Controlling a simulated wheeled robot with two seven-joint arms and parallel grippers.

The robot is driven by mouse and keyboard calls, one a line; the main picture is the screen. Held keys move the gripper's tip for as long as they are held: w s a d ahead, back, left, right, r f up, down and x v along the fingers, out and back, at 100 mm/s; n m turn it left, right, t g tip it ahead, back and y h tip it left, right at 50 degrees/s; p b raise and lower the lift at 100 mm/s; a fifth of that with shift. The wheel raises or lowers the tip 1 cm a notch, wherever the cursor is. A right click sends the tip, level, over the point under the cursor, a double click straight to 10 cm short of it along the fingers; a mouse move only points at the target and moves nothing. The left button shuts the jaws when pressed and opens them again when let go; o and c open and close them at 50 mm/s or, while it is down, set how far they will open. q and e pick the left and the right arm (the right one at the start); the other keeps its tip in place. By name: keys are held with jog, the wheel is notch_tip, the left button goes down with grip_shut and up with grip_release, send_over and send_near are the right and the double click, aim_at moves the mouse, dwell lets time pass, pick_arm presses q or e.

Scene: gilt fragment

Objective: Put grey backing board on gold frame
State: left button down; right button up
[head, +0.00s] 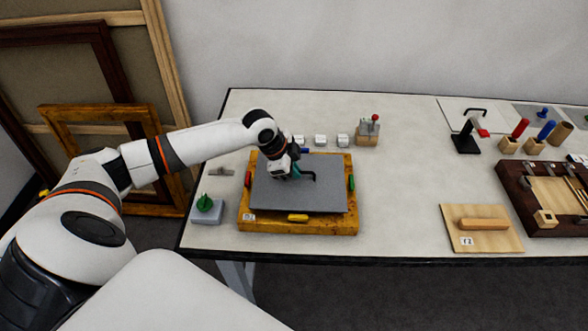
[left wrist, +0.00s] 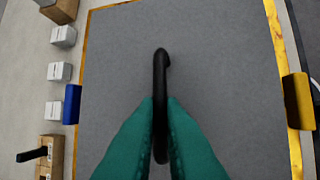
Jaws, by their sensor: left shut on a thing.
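The grey backing board (head: 275,197) is a flat sheet with a black handle (head: 308,175) on top. It lies over the opening of the gold frame (head: 300,226) on the table's left part, its edges a little inside the frame's outer edges. I cannot tell whether it rests fully on the frame. My left gripper (head: 295,172) is over the board, and in the left wrist view its teal fingers (left wrist: 161,125) are shut on the black handle. Red, green, yellow and blue pieces sit along the frame's sides. My right gripper is not in view.
A grey block with a green knob (head: 205,205) stands left of the frame. Several small white blocks (head: 320,140) and a wooden block with a red knob (head: 368,130) stand behind it. A wooden board with a handle (head: 482,225) lies to the right, with clear table between.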

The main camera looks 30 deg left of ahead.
pick_arm(q)
jog(key=shift+f, duration=0.5)
jog(key=shift+f, duration=0.25)
jog(key=c, duration=1.5)
grip_release()
jog(key=shift+c, duration=0.2)
jog(key=shift+r, duration=0.4)
jog(key=b+v, duration=0.2)
jog(key=v, duration=0.9)
jog(key=shift+r, duration=0.4)
jog(key=shift+s+a, duration=0.1)
jog(key=shift+s, duration=0.05)
